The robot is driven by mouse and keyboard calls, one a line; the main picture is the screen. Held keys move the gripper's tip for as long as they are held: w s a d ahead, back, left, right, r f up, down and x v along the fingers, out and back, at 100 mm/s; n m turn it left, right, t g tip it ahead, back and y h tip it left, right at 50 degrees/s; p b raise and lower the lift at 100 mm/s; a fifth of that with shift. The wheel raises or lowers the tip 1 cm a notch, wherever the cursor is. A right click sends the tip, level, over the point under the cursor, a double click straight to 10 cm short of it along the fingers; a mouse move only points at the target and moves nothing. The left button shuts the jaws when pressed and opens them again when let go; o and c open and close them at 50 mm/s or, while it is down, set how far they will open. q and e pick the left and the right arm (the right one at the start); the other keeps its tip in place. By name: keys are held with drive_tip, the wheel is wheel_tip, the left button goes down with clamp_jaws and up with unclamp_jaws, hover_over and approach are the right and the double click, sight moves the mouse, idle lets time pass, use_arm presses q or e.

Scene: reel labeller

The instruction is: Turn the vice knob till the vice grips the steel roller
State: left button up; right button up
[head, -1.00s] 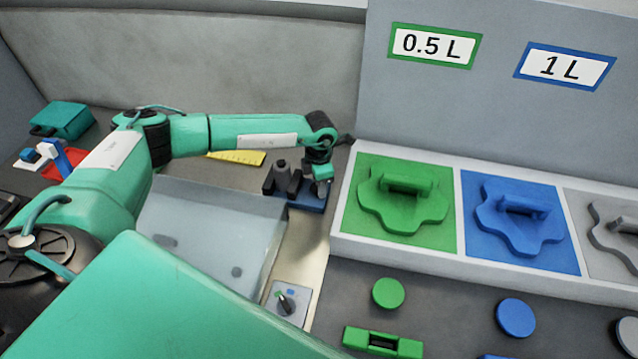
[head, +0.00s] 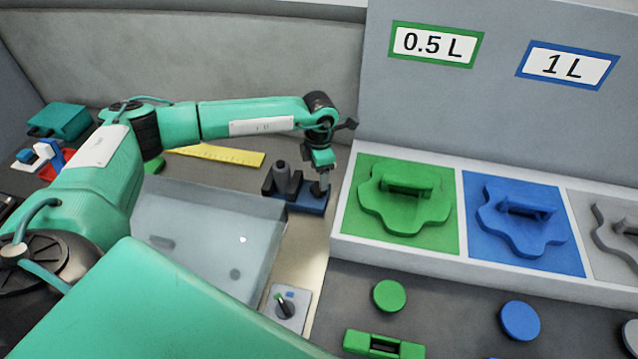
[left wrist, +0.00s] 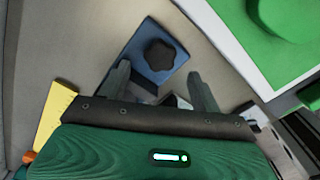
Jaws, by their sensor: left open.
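The vice (head: 313,203) has a blue base and dark jaws, and it stands left of the green tray panel in the head view. The dark lobed vice knob (left wrist: 159,55) shows on the blue base (left wrist: 142,38) in the left wrist view. Contact cannot be told. My right gripper is out of view.
A clear bin (head: 205,235) stands left of the vice. A switch plate (head: 288,307) lies in front. A yellow ruler (head: 215,154) lies behind. The raised tray with green (head: 360,225) and blue panels stands close on the right.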

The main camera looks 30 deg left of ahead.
use_arm(q)
wheel_tip(320, 180, up, 9)
drive_tip(key=b, duration=0.2)
drive_tip(key=shift+f, duration=0.15)
idle(0.4)
